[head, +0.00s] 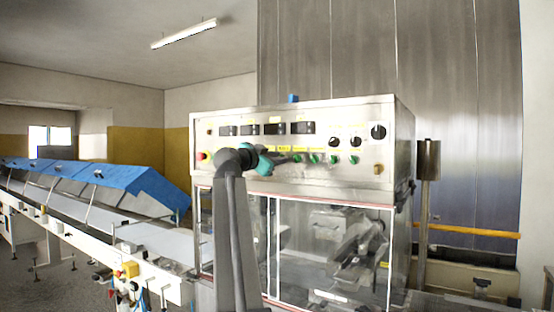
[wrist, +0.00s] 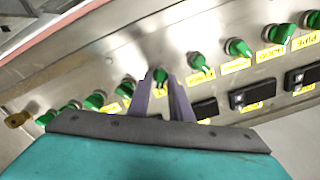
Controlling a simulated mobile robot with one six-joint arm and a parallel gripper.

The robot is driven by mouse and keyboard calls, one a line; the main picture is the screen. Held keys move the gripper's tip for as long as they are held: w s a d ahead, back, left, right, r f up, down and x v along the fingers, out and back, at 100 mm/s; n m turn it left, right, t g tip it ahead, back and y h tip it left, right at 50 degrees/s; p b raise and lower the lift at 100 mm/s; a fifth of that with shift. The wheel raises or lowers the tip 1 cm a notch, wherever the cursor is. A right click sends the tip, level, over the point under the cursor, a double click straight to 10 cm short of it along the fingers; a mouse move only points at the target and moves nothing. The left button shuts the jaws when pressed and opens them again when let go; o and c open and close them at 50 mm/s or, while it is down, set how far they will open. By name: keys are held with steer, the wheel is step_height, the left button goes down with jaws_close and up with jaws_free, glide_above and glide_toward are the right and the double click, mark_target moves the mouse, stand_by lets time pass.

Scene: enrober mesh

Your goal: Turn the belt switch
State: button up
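The control panel (head: 225,165) of the enrober carries a row of green knob switches, several seen in the head view, one at its right end (head: 355,160). In the wrist view, one green switch (wrist: 160,75) sits between the fingertips of my gripper (wrist: 161,80). The fingers stand apart, one on each side of this knob. Whether they touch it I cannot tell. In the head view my gripper (head: 284,159) is at the panel's front, left of the visible green knobs, and hides part of the row. The yellow labels are too blurred to tell which switch is the belt switch.
Other green switches stand close on both sides, such as one to the right (wrist: 197,62). Black rectangular displays (wrist: 250,95) lie near the fingers. A red button (head: 201,156) is at the panel's left. A conveyor (head: 150,240) with blue covers (head: 140,185) runs left.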

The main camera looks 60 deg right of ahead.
jaws_close()
steer(key=shift+n, duration=0.4)
steer(key=shift+w+n, duration=0.15)
steer(key=shift+n, duration=5.35)
steer(key=shift+f, duration=0.1)
